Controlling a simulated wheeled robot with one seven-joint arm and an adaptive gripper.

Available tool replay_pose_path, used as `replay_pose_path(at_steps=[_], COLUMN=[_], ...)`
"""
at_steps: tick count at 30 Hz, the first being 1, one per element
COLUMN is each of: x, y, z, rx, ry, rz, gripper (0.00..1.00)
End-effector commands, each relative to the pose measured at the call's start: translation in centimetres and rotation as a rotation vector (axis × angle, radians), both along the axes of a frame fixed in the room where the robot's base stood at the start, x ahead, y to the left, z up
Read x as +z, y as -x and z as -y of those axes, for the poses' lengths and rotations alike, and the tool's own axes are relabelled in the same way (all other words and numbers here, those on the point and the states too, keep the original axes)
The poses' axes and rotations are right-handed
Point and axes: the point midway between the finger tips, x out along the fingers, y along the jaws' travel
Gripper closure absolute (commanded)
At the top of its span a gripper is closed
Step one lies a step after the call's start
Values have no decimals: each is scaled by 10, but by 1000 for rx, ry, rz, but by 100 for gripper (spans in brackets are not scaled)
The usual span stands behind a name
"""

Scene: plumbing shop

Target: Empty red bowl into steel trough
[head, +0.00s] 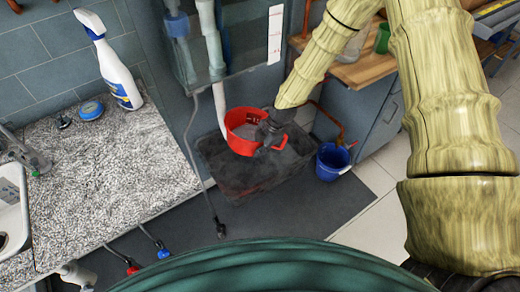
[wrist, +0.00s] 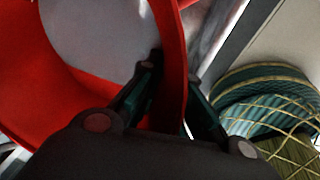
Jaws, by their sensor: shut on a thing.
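The red bowl (head: 234,120) is near the middle of the head view, above a dark grey rectangular trough (head: 215,165). It looks roughly upright. A pale grey area shows inside it, and I cannot tell what it is. My gripper (head: 268,132) is shut on the bowl's right side. In the wrist view the red bowl (wrist: 60,100) fills the left, and its wall passes between the two fingers of my gripper (wrist: 172,88). The trough's floor is dark and partly hidden by the bowl and gripper.
A granite counter (head: 95,185) with a spray bottle (head: 112,65) and a sink stands at left. A blue bucket (head: 331,162) is right of the trough. A white pipe (head: 218,105) comes down close behind the bowl. A wooden-topped cabinet (head: 362,68) stands at back right.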

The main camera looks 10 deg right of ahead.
Motion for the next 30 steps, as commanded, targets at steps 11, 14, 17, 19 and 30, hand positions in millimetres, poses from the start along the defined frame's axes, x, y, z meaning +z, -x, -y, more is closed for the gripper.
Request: replay_pose_path(at_steps=[11,14,17,19,30], x=[9,11,14,16,22], y=[0,1,1,1,0], z=[-3,-5,-5,-6,-4], rx=[-2,-4,-5,-5,-4], ry=[-98,-126,-153,-173,-283], rz=[-33,-44,-53,-59,-98], gripper=[100,100,100,100,100])
